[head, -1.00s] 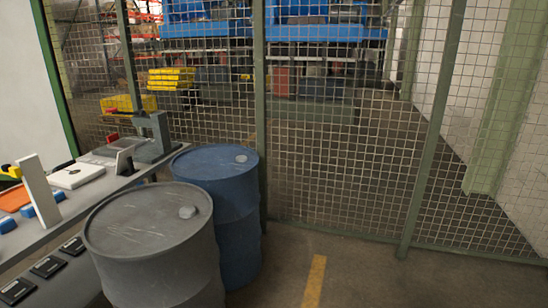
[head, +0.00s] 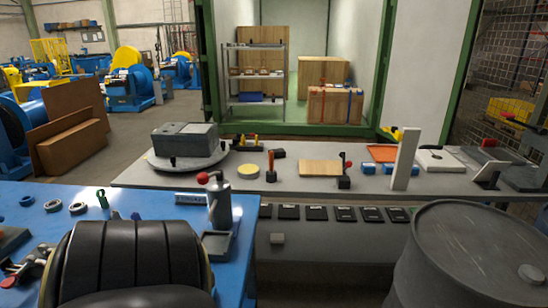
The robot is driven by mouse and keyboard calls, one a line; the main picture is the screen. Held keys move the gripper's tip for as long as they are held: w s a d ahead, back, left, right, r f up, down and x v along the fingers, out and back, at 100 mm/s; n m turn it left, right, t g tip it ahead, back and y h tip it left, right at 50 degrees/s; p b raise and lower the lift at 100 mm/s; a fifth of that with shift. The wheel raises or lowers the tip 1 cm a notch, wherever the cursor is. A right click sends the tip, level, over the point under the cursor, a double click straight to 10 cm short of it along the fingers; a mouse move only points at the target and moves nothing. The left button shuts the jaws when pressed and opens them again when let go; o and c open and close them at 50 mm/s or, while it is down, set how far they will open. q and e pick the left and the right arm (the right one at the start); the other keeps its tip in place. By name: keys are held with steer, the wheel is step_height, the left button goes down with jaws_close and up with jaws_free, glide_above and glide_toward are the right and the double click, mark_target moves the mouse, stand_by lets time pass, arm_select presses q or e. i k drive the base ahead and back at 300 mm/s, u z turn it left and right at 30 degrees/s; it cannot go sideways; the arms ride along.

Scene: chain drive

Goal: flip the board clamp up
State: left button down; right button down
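A light wooden board (head: 320,168) lies flat on the grey bench. Right beside its right edge stands a small black clamp (head: 344,181) with an upright-looking stem and a red tip. It is too small to tell its exact lever position. Another small black piece with an orange-red top (head: 271,168) stands left of the board. Neither of my grippers is in view.
The grey bench (head: 230,182) also carries a round turntable with a grey box (head: 185,139) and a white upright panel (head: 405,160). A blue table (head: 160,200) with a red-knobbed device (head: 218,200) is at front left. A grey drum (head: 470,250) blocks the front right.

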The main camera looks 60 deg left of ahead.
mark_target(348, 164)
steer(key=u, duration=0.8)
steer(key=i, duration=0.85)
steer(key=u, duration=0.95)
